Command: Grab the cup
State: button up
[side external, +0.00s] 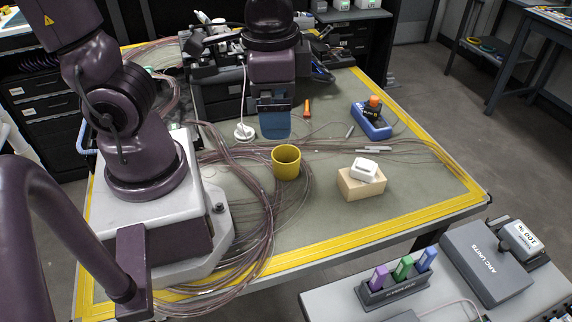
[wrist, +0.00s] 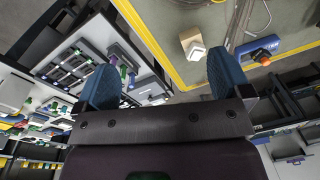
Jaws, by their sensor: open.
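A yellow cup (side external: 286,162) stands upright on the table mat, near the middle of the side external view, beside a loop of thin cables. My gripper (side external: 275,122) hangs beyond the cup, nearer the back of the table, and is apart from it. In the wrist view my gripper (wrist: 160,80) shows two blue fingers spread wide with nothing between them. The cup does not show in the wrist view.
A white block on a wooden block (side external: 362,186) sits right of the cup; the white part shows in the wrist view (wrist: 193,45). Coiled cables (side external: 240,215) lie left. A grey side bench (side external: 440,285) is front right.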

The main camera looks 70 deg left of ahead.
aim_at(286, 166)
notch_tip(286, 166, down, 12)
jog(key=s+a+m+g+y, duration=0.2)
jog(key=s+m+g+y, duration=0.15)
jog(key=m+y, duration=0.6)
jog(key=w+f+m+t+y, duration=0.2)
jog(key=f+m+t, duration=0.1)
jog(key=w+a+f+m+t+y, duration=0.1)
jog(key=w+f+m+t+y, duration=0.1)
jog(key=f+m+t, duration=0.1)
jog(key=w+a+f+m+t+y, duration=0.1)
jog(key=w+f+m+t+y, duration=0.1)
jog(key=f, duration=0.3)
jog(key=shift+w+a+m+t+y, duration=0.1)
jog(key=shift+a+m+t+y, duration=0.1)
jog(key=shift+m+t+y, duration=0.5)
jog(key=shift+w+a+f+h, duration=0.15)
jog(key=shift+a, duration=0.25)
jog(key=shift+w+a+f+h, duration=0.1)
jog(key=shift+w+a+f, duration=0.05)
jog(key=shift+a, duration=0.2)
jog(key=shift+x, duration=2.95)
jog(key=c, duration=1.1)
